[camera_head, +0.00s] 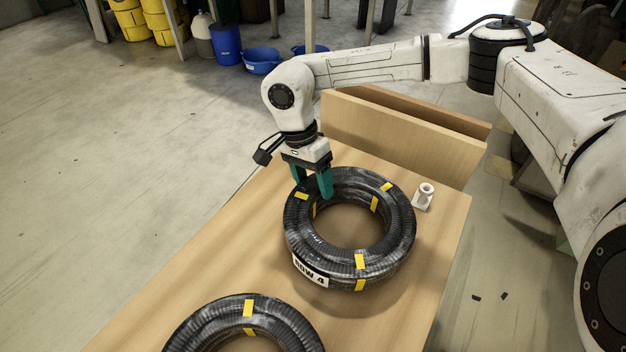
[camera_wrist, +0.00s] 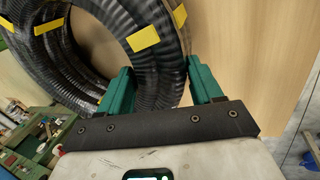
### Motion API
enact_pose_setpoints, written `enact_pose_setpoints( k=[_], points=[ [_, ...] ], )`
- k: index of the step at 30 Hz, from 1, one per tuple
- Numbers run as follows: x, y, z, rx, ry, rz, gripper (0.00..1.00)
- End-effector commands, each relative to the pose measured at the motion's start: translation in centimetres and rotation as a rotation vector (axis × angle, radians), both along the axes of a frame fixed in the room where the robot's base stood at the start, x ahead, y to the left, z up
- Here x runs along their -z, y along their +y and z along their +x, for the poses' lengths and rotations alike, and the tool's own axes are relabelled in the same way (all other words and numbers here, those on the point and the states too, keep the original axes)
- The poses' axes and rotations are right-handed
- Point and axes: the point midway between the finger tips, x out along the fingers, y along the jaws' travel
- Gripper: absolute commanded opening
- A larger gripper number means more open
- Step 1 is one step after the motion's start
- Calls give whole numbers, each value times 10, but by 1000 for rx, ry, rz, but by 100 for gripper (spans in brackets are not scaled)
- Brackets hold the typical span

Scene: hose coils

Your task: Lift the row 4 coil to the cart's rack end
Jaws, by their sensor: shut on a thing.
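The row 4 coil (camera_head: 398,225) is a ring of black ribbed hose with yellow tape strips. Its white "ROW 4" label faces the front left in the head view. My gripper (camera_head: 312,187) is shut on the coil's far left side, with one teal finger outside the ring and one inside its hole. In the wrist view the coil (camera_wrist: 112,14) runs between the teal fingers (camera_wrist: 160,74). I cannot tell whether the coil touches the wooden cart top (camera_head: 215,260) or hangs just above it. Two upright wooden boards (camera_head: 395,132) stand at the cart's far end.
A second black coil (camera_head: 190,325) lies at the near end, partly cut off by the frame. A small white fitting (camera_head: 424,196) stands right of the row 4 coil. Bare cart top lies left of the coils. Blue tubs (camera_head: 261,61) stand on the floor beyond.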

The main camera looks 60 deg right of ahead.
Motion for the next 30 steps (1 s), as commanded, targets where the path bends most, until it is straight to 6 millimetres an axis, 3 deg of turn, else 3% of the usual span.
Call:
enact_pose_setpoints(
  k=[30],
  points=[
    [7, 0, 0, 0, 1, 1, 0]
  ],
)
